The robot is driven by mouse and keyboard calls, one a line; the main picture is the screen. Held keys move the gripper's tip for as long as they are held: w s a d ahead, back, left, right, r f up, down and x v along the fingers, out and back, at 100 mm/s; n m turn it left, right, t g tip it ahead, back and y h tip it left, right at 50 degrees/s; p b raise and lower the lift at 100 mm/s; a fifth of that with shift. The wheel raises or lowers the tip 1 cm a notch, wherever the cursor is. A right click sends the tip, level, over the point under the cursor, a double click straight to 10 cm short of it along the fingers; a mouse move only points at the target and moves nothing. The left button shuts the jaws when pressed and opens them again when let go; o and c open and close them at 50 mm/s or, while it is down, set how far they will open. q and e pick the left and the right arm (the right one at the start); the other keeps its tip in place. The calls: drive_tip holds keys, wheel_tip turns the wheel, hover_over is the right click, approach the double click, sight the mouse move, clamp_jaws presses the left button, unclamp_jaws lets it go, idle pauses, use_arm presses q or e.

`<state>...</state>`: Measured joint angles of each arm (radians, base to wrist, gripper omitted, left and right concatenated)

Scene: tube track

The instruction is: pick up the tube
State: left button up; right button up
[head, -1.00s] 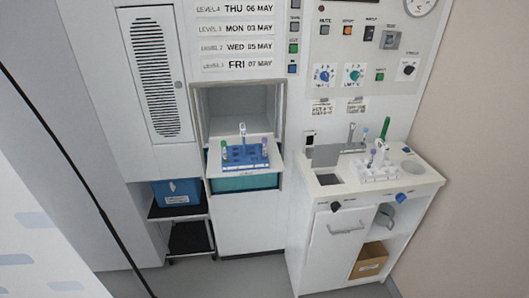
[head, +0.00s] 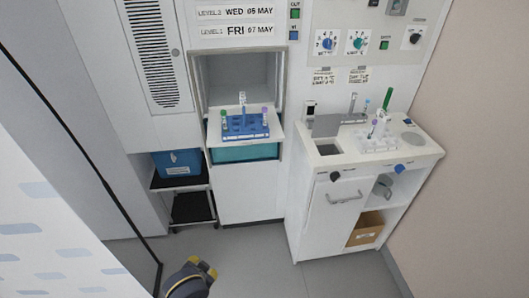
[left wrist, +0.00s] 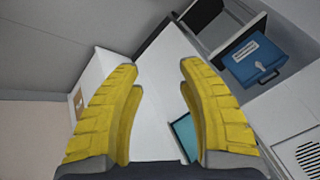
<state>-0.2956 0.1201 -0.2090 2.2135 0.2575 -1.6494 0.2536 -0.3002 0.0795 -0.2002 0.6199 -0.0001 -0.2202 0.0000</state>
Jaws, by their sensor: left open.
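A blue rack (head: 234,134) stands on the pulled-out shelf in the wall opening, in the head view. It holds a green-capped tube (head: 223,116), a purple-capped tube (head: 265,114) and a taller pale tube (head: 242,100). My left gripper (head: 205,269) is low at the bottom edge of the head view, far from both racks. In the left wrist view its yellow fingers (left wrist: 160,72) are apart with nothing between them. No tube is identifiable in that view. My right gripper is not seen.
The counter (head: 329,161) has a sink opening and a white cabinet below. A blue box (head: 178,165) sits on a dark shelf at left and also shows in the left wrist view (left wrist: 250,62). Open grey floor (head: 255,265) lies in front.

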use_arm(q)
drive_tip(key=w+d+r+h, duration=0.1)
drive_tip(key=w+d+r, duration=0.25)
drive_tip(key=w, duration=0.25)
drive_tip(key=w+d+r+n+h, duration=0.1)
drive_tip(key=w+d+r, duration=0.1)
drive_tip(key=w+d, duration=0.25)
drive_tip(key=w+d+r+h, duration=0.1)
drive_tip(key=w+d+r, duration=0.2)
drive_tip(key=w, duration=0.3)
drive_tip(key=n+g+y, duration=0.1)
drive_tip(key=n+g, duration=0.1)
drive_tip(key=n, duration=0.2)
approach(265, 108)
drive_tip(key=x, duration=0.9)
drive_tip(key=shift+w+f, duration=0.2)
drive_tip(key=shift+f, duration=0.15)
drive_tip(key=shift+s+x, duration=0.1)
drive_tip(key=shift+x, duration=1.25)
drive_tip(key=shift+s+x, duration=0.15)
drive_tip(key=shift+x, duration=1.15)
drive_tip(key=shift+f, duration=0.1)
clamp_jaws()
